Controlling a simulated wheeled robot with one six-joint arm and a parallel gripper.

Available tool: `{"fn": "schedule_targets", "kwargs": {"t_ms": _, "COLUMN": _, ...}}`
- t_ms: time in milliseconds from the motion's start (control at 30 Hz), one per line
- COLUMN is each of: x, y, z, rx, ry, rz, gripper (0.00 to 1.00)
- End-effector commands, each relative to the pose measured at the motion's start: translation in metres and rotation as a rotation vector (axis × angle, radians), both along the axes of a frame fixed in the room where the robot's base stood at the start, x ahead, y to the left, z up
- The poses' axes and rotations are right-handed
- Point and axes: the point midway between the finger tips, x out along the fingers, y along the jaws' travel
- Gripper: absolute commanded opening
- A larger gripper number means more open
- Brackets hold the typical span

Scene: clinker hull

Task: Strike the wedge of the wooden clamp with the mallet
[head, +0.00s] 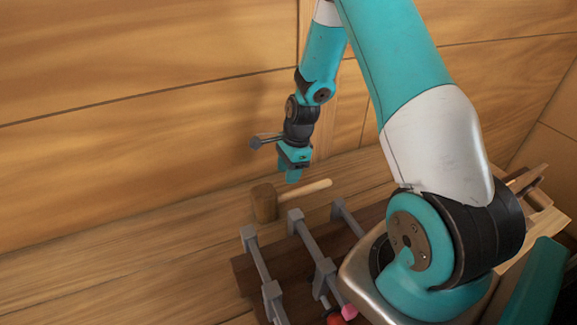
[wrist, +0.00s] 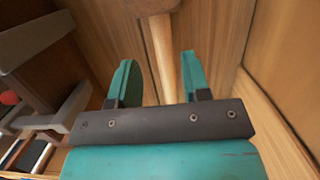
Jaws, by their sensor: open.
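The mallet lies on the wooden surface in the head view, with its brown head (head: 265,203) at the left and its pale handle (head: 312,188) pointing right. My gripper (head: 292,178) is above the handle, open and empty, with its fingers pointing down. In the wrist view the mallet handle (wrist: 164,62) shows between and beyond the two teal fingers, with the head at the top edge. A wooden piece (head: 530,180), possibly part of the wooden clamp, shows at the far right of the head view, partly behind my arm. I cannot make out the wedge.
Several grey bar clamps (head: 257,256) lie across a dark wooden block (head: 241,277) in front of the mallet. Red and pink items (head: 348,312) are near the bottom. A plank wall (head: 130,150) rises behind. The surface left of the mallet (head: 120,265) is clear.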

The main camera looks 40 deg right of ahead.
Motion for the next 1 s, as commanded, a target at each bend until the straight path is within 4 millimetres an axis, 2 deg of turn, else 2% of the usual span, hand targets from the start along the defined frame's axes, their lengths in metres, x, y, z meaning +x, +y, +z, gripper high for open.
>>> {"fn": "schedule_targets", "kwargs": {"t_ms": 267, "x": 0.001, "y": 0.0, "z": -0.018, "rx": 0.0, "ry": 0.006, "rz": -0.021, "gripper": 0.44}}
{"fn": "schedule_targets", "kwargs": {"t_ms": 800, "x": 0.004, "y": 0.013, "z": -0.08, "rx": 0.001, "ry": 0.006, "rz": -0.017, "gripper": 0.44}}
{"fn": "schedule_targets", "kwargs": {"t_ms": 1000, "x": 0.005, "y": 0.015, "z": -0.091, "rx": 0.0, "ry": 0.004, "rz": -0.018, "gripper": 0.44}}
